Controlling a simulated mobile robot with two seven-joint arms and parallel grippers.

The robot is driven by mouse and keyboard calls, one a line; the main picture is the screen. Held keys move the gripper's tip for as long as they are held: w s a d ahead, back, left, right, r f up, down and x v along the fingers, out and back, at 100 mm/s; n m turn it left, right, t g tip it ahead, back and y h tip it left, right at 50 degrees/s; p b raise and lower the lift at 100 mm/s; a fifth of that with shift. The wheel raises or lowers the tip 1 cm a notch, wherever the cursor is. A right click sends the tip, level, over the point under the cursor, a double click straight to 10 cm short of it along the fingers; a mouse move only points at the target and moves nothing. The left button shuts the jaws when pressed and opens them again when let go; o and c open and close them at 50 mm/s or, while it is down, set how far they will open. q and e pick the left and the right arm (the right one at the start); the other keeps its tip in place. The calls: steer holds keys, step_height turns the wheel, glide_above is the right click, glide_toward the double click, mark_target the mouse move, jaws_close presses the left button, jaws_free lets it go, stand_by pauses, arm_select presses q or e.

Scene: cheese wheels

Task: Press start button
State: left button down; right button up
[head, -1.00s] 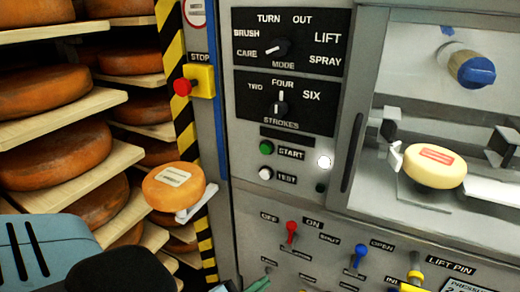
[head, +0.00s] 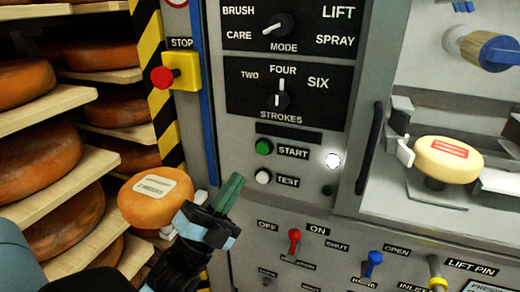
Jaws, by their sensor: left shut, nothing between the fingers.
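The green start button (head: 264,147) sits on the grey control panel, left of its START label (head: 293,152). The white test button (head: 263,177) is just below it. My left gripper (head: 230,188) is in front of the panel, below and left of the start button. Its green fingers are shut with nothing between them and point up to the right. The fingertips look apart from the start button. My right gripper is not in view.
A red stop button (head: 162,77) on a yellow box is at the left. An orange cheese (head: 150,203) is beside my left gripper. A pale cheese (head: 447,160) sits in the machine at right. Red (head: 294,238) and blue (head: 374,260) levers stand below. Cheese shelves fill the left.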

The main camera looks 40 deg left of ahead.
mark_target(263, 149)
arm_select(q)
steer(key=shift+w+h, duration=0.1)
steer(key=shift+h, duration=0.2)
steer(key=shift+w+a+b, duration=0.15)
steer(key=shift+w+a, duration=0.2)
steer(key=shift+w, duration=1.05)
steer(key=shift+w+a+b, duration=0.1)
steer(key=shift+w+a, duration=0.2)
steer(key=shift+w, duration=1.1)
steer(key=shift+w+a+b, duration=0.15)
steer(key=shift+w+a, duration=0.2)
steer(key=shift+w, duration=1.05)
steer(key=shift+w, duration=0.15)
steer(key=shift+w+a, duration=0.1)
steer(key=shift+w, duration=0.15)
